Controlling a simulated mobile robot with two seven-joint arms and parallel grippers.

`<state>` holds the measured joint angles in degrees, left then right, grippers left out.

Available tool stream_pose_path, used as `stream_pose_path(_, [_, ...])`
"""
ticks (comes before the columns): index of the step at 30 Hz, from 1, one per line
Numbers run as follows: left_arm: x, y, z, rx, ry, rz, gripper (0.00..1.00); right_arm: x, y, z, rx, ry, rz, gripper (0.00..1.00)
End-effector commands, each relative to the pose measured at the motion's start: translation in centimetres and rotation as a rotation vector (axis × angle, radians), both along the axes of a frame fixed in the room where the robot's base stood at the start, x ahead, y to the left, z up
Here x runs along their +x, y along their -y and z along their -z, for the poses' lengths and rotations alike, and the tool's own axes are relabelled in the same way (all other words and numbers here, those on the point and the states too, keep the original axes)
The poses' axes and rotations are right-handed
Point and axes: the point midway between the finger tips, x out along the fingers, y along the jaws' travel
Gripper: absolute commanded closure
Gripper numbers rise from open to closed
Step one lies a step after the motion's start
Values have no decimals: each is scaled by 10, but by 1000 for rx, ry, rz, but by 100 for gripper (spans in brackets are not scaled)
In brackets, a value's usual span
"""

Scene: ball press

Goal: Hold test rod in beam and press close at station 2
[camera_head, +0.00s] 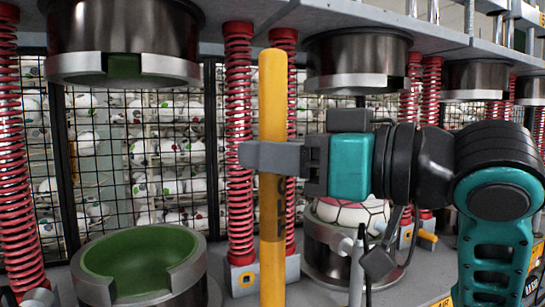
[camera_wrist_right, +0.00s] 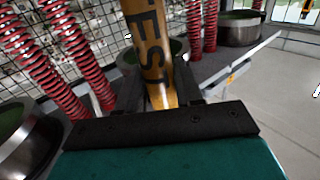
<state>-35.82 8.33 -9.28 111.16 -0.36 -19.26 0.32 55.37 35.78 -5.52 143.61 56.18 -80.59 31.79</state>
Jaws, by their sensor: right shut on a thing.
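A yellow test rod (camera_head: 272,215) stands upright in the middle of the head view. My right gripper (camera_head: 275,157) is shut on its upper half. In the right wrist view the rod (camera_wrist_right: 148,45) shows dark "TEST" lettering and rises between my right gripper's fingers (camera_wrist_right: 160,92). Behind the gripper, a white ball with dark seams (camera_head: 350,213) sits in a lower press cup, below a raised upper cup (camera_head: 355,60). The station number and the close button cannot be made out. My left gripper is not in view.
An empty green-lined lower cup (camera_head: 140,262) is at left, below another raised upper cup (camera_head: 125,45). Red springs (camera_head: 238,140) stand between the stations. A black wire mesh (camera_head: 100,150) with many balls behind it closes the back.

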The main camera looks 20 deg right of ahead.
Motion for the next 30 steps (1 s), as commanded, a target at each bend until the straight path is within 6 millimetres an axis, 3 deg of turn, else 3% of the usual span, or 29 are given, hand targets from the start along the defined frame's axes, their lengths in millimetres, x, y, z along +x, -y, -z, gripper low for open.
stream_pose_path(7, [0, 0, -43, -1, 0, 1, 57, 21, -1, -6, 3, -8, 2, 100])
stream_pose_path(21, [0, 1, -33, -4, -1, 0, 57, 84, -2, 0, 4, 0, 3, 100])
stream_pose_path(30, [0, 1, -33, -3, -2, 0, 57, 95, -3, 0, 1, 2, 2, 100])
